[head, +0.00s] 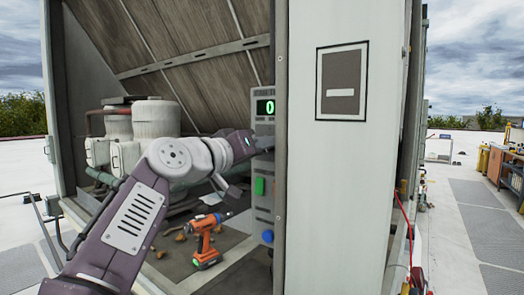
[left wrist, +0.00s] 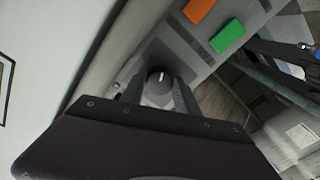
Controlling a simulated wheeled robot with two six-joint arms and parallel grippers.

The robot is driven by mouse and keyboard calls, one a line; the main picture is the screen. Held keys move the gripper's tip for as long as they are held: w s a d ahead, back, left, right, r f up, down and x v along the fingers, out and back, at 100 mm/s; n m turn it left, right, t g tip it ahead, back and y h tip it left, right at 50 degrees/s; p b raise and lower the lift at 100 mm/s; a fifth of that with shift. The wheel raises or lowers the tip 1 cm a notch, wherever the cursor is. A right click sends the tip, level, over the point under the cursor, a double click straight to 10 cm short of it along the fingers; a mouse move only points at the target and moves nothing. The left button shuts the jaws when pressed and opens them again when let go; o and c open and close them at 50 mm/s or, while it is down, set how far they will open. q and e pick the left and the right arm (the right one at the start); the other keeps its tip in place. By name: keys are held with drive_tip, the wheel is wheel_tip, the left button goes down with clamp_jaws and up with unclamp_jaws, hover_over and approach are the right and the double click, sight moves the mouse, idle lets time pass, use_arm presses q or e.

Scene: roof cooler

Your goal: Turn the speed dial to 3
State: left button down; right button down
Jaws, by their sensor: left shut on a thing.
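The control panel (head: 264,187) is a tall grey strip on the cabinet's edge. Its display (head: 265,107) shows a green 0. The speed dial (left wrist: 159,79) is a dark round knob with a white pointer mark, seen in the left wrist view; in the head view my gripper hides it. My left gripper (left wrist: 157,92) is shut on the dial, with one finger on each side of it. In the head view my left arm reaches the panel just below the display, and the gripper (head: 262,142) is mostly hidden there. My right gripper is not in view.
A green button (head: 260,186) sits lower on the panel, with an orange one (left wrist: 198,10) beside it in the wrist view. A blue knob (head: 268,236) is below. An orange drill (head: 206,238) stands on the cabinet floor. The white cabinet side (head: 345,190) is right.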

use_arm(q)
drive_tip(key=m, duration=0.5)
drive_tip(key=shift+w+f+b, duration=0.1)
drive_tip(key=shift+f+b, duration=0.15)
drive_tip(key=shift+b, duration=0.1)
drive_tip(key=shift+m, duration=0.4)
drive_tip(key=c, duration=0.9)
unclamp_jaws()
drive_tip(key=shift+a+r, duration=0.1)
drive_tip(key=b+v, duration=0.3)
drive_tip(key=v, duration=0.6)
drive_tip(key=shift+b, duration=0.35)
